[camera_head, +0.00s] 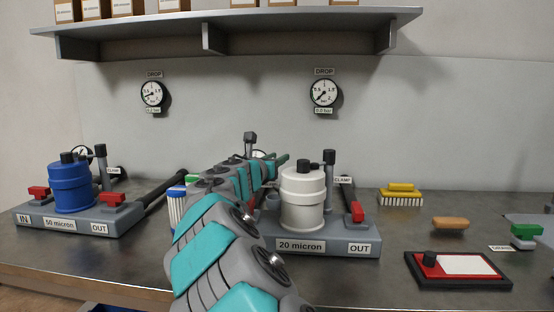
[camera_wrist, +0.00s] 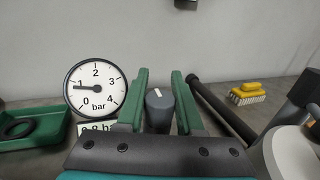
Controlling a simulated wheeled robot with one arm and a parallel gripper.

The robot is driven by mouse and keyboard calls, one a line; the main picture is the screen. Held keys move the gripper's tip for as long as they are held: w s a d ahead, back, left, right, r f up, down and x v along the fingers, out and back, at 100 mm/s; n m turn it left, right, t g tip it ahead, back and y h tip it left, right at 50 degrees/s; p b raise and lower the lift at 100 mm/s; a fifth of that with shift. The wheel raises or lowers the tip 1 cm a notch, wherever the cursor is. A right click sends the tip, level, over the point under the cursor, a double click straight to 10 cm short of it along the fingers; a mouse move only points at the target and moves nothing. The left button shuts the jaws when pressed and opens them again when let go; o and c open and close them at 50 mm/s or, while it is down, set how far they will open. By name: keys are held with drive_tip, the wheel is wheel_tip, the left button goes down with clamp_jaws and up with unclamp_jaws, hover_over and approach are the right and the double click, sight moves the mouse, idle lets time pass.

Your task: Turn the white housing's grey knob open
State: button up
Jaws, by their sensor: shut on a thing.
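The white housing (camera_head: 303,198) stands upright on a grey base marked "20 micron" and "OUT". Part of it shows at the right edge in the wrist view (camera_wrist: 292,152). In the head view my gripper (camera_head: 275,164) is just left of the white housing, and my arm hides the knob.
A round bar gauge (camera_wrist: 95,87) stands left of the knob, its needle near 1. A green tray (camera_wrist: 30,127) holds a black ring. A blue housing (camera_head: 72,187) stands at left. A yellow brush (camera_head: 401,194) and a red-black tray (camera_head: 458,270) lie at right.

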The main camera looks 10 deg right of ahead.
clamp_jaws()
drive_tip(key=shift+m, duration=0.3)
drive_tip(key=shift+s+d+f+m+g+h+p, duration=0.1)
drive_tip(key=shift+s+d+m+g+h, duration=0.1)
drive_tip(key=shift+m+g+h, duration=1.1)
drive_tip(key=shift+s+d+r+m+g+h+p, duration=0.2)
drive_tip(key=shift+m+g+h, duration=0.7)
drive_tip(key=shift+g, duration=0.8)
drive_tip(key=shift+s+d+f+m+g+h+p, duration=0.1)
drive_tip(key=shift+s+f+m+g+h, duration=0.15)
drive_tip(key=shift+m+g+h, duration=1.05)
drive_tip(key=shift+s+r+g, duration=0.15)
drive_tip(key=shift+r+g, duration=0.05)
drive_tip(key=shift+g, duration=0.3)
drive_tip(key=o, duration=0.7)
unclamp_jaws()
drive_tip(key=shift+c, duration=0.2)
